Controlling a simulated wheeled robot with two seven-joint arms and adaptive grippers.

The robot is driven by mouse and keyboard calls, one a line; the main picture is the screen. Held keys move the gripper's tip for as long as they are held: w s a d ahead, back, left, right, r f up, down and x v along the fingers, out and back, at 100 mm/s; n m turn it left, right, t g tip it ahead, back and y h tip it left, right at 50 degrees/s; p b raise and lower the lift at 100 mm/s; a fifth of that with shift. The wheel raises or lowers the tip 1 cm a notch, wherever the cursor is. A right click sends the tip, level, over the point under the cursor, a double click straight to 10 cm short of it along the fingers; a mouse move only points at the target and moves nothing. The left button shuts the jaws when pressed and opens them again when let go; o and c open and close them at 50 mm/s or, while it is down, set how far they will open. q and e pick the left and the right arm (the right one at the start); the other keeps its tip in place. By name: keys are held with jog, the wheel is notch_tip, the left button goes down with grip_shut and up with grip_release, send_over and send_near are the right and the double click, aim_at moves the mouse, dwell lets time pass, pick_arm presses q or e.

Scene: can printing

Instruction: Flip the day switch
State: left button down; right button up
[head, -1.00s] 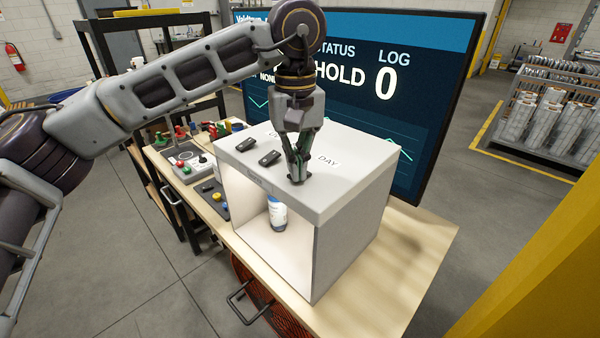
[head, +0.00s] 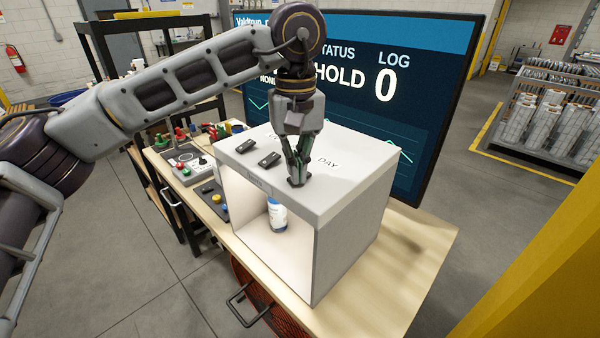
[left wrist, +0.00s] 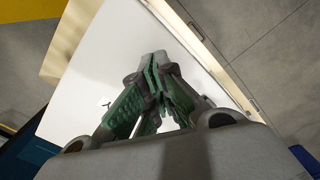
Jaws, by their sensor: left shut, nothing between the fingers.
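My left gripper (head: 298,181) is shut and empty, pointing down at the top of the white light box, by the front edge. In the left wrist view its closed fingertips (left wrist: 152,58) lie over the white box top (left wrist: 105,62). The box (head: 345,235) carries a "DAY" label (head: 328,162) just right of the fingers. The day switch itself is hidden behind the fingers, so I cannot tell its position or whether they touch it. Two black rocker switches (head: 245,145) (head: 269,159) show left of the gripper. My right gripper is not in view.
A white and blue can (head: 277,215) stands inside the open-fronted box. A control panel with coloured buttons and knobs (head: 190,165) sits left on the wooden bench (head: 415,250). A large screen (head: 440,110) reading "HOLD" and "LOG 0" stands behind the box.

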pick_arm(q)
jog(key=shift+r+p, duration=1.95)
jog(key=shift+r, duration=1.35)
jog(key=shift+f, duration=0.1)
